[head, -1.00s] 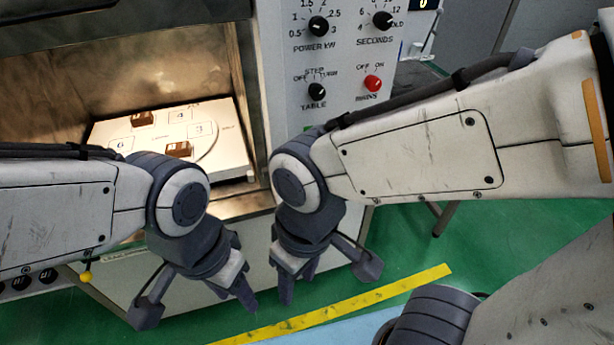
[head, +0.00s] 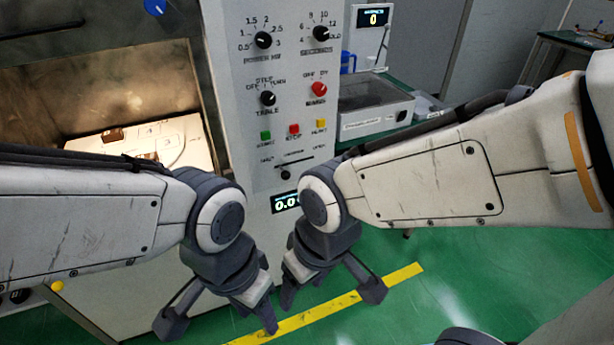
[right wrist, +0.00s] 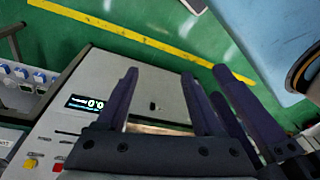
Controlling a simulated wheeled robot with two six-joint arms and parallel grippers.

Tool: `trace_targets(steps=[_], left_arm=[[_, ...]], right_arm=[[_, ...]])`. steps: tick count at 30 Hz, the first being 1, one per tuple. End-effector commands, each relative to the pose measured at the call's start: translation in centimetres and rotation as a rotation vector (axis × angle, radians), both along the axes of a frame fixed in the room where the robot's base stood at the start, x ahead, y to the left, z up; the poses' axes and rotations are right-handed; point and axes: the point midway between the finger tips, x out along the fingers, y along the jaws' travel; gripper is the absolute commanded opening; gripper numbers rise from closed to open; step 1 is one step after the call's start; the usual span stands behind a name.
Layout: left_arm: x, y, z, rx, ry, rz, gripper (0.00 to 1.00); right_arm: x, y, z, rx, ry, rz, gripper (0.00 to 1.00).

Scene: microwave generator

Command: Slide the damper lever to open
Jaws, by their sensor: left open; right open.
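A horizontal slider slot with a small black knob (head: 286,174) sits low on the grey control panel (head: 262,120) in the head view. A yellow ball knob (head: 57,286) shows at the lower left of the oven. The labels are too small to read, so I cannot tell which is the damper lever. My left gripper (head: 258,314) is open and empty, low in front of the machine. My right gripper (head: 300,287) is open and empty beside it, below the panel. Neither touches a control. The right gripper's fingers (right wrist: 160,76) also show in the right wrist view.
The open oven chamber (head: 110,100) holds a pale plate (head: 190,135) with small brown blocks. Dials, coloured buttons and a red knob (head: 319,89) fill the panel. A bench with a clear-lidded box (head: 375,108) stands right. Green floor (head: 440,245) lies open in front.

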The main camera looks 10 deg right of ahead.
Motion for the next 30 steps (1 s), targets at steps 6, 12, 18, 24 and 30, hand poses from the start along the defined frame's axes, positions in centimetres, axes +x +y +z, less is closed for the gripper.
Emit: trace_targets(steps=[6,12,18,24,30], left_arm=[[0.0,0.0,-2.6,0.000,0.000,0.000,0.50],[0.0,0.0,-4.5,0.000,0.000,0.000,0.50],[0.0,0.0,-6.4,0.000,0.000,0.000,0.50],[0.0,0.0,-7.5,0.000,0.000,0.000,0.50],[0.0,0.0,-7.8,0.000,0.000,0.000,0.50]], right_arm=[[12.5,5.8,-5.4,0.164,-0.280,-0.101,0.69],[24.4,7.7,-9.7,0.281,-0.623,-0.205,0.69],[32.6,5.7,-13.6,0.319,-0.989,-0.288,0.69],[35.4,2.7,-15.9,0.307,-1.271,-0.323,0.69],[35.9,1.3,-16.3,0.295,-1.395,-0.330,0.69]])
